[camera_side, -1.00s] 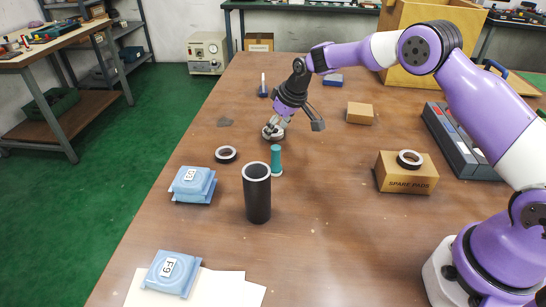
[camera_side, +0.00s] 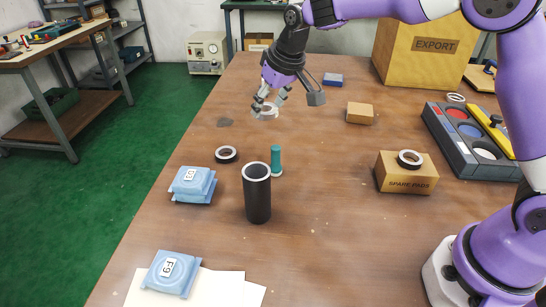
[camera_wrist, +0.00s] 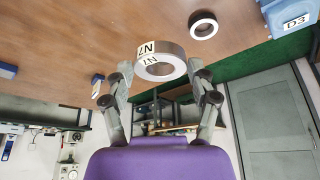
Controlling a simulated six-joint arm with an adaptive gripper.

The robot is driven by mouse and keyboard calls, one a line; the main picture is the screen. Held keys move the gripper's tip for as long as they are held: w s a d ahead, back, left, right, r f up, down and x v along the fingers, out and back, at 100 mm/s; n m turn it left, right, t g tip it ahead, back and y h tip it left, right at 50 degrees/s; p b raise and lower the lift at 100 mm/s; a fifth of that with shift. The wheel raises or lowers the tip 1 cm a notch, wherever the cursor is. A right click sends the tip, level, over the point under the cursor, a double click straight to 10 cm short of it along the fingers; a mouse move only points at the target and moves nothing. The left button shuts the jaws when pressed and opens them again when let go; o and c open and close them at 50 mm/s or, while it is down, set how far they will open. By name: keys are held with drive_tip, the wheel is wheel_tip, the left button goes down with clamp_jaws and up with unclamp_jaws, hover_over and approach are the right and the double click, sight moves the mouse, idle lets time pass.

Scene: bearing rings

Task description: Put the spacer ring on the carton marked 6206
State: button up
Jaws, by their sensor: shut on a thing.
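My gripper (camera_side: 266,108) is shut on a pale metallic ring (camera_side: 270,111) and holds it above the table. No carton shows a legible 6206.
Two blue packs (camera_side: 193,185) (camera_side: 172,274), one marked D3, lie at left. A black tube (camera_side: 257,198) and a teal-handled item (camera_side: 276,160) stand mid-table. A SPARE PADS box (camera_side: 405,180) carries a dark ring (camera_side: 410,159). A small carton (camera_side: 360,113), EXPORT box (camera_side: 425,60) and grey tray (camera_side: 450,152) are right.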

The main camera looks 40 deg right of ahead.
drive_tip(key=s+d+r+m+h, duration=0.25)
drive_tip(key=d+m, duration=0.35)
drive_tip(key=d, duration=1.3)
hover_over(360, 108)
drive_tip(key=s+a, duration=0.1)
drive_tip(key=s, duration=0.1)
drive_tip(key=shift+g, duration=0.3)
wheel_tip(360, 108, down, 6)
drive_tip(key=shift+w+a+f, duration=0.1)
drive_tip(key=shift+w, duration=0.05)
drive_tip(key=shift+f, duration=0.2)
drive_tip(key=shift+d+f, duration=0.2)
drive_tip(key=shift+f, duration=1.75)
drive_tip(key=shift+f, duration=0.15)
drive_tip(key=o, duration=1.3)
drive_tip(key=shift+o, duration=0.2)
